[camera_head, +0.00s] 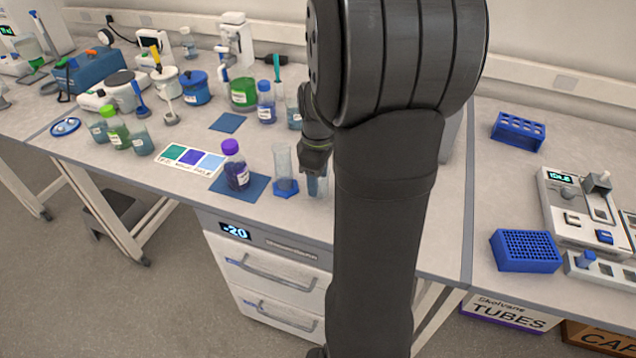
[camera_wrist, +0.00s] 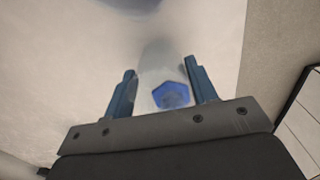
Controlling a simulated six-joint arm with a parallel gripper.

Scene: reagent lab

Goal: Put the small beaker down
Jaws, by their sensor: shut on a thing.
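The small beaker (camera_head: 318,188) is a clear vessel with blue contents, mostly hidden behind my arm and gripper in the head view. My gripper (camera_head: 315,166) is shut on it near the bench's front edge. I cannot tell whether the beaker's bottom touches the bench.
A clear cylinder with a blue foot (camera_head: 284,170) stands just left of the beaker. Left of that, a purple-capped bottle (camera_head: 236,168) stands on a blue mat (camera_head: 257,188). The bench's front edge (camera_wrist: 240,50) is close. Blue racks (camera_head: 525,250) stand far right.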

